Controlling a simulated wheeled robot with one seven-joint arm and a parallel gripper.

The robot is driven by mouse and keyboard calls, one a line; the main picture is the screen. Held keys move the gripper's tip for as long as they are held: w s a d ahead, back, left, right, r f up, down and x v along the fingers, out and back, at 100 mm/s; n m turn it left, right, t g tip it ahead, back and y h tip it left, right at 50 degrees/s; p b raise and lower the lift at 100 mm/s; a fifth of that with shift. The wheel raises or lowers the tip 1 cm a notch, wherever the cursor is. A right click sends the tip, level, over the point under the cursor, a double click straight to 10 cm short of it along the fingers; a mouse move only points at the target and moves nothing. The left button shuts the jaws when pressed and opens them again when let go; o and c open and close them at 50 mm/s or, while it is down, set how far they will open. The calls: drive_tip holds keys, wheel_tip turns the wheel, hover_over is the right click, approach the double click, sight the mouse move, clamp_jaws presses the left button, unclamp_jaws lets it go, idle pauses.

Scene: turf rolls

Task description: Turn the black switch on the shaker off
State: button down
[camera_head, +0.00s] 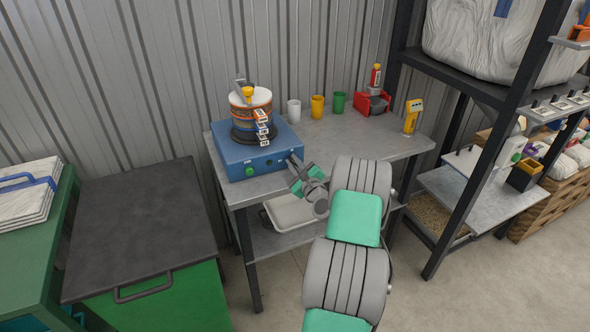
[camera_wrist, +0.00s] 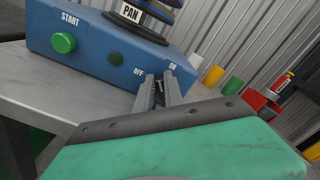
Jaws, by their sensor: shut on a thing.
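The shaker (camera_head: 256,150) is a blue box with a stack of sieves (camera_head: 252,112) on top, standing on the grey bench. The wrist view shows its front panel (camera_wrist: 90,50) with a green START button (camera_wrist: 63,43), a dark round button and the labels OFF and ON. My gripper (camera_wrist: 160,82) is at the panel's right end, its fingers shut on the black switch between these labels. The fingers hide most of the switch, and I cannot tell which way it points. In the head view my gripper (camera_head: 294,162) reaches the shaker's right front corner.
A red bin (camera_head: 372,103) and a yellow device (camera_head: 412,115) are to the right. A black-lidded green bin (camera_head: 140,225) stands left of the bench (camera_head: 350,140). A black shelf frame is at right.

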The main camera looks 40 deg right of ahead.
drive_tip(key=n+b, duration=0.2)
drive_tip(key=f+n+b, duration=0.1)
drive_tip(key=b, duration=0.1)
drive_tip(key=n+b, duration=0.2)
drive_tip(key=shift+a+f+n, duration=0.15)
drive_tip(key=shift+a+n, duration=0.1)
drive_tip(key=shift+n, duration=0.05)
drive_tip(key=n+b, duration=0.3)
drive_tip(key=b, duration=0.1)
drive_tip(key=shift+w+a+f, duration=0.1)
drive_tip(key=shift+f, duration=0.05)
drive_tip(key=shift+n+b, duration=0.45)
drive_tip(key=shift+n, duration=0.25)
drive_tip(key=c, duration=1.4)
unclamp_jaws()
drive_tip(key=shift+c, duration=0.2)
drive_tip(key=v, duration=0.7)
drive_tip(key=shift+s+b, duration=0.4)
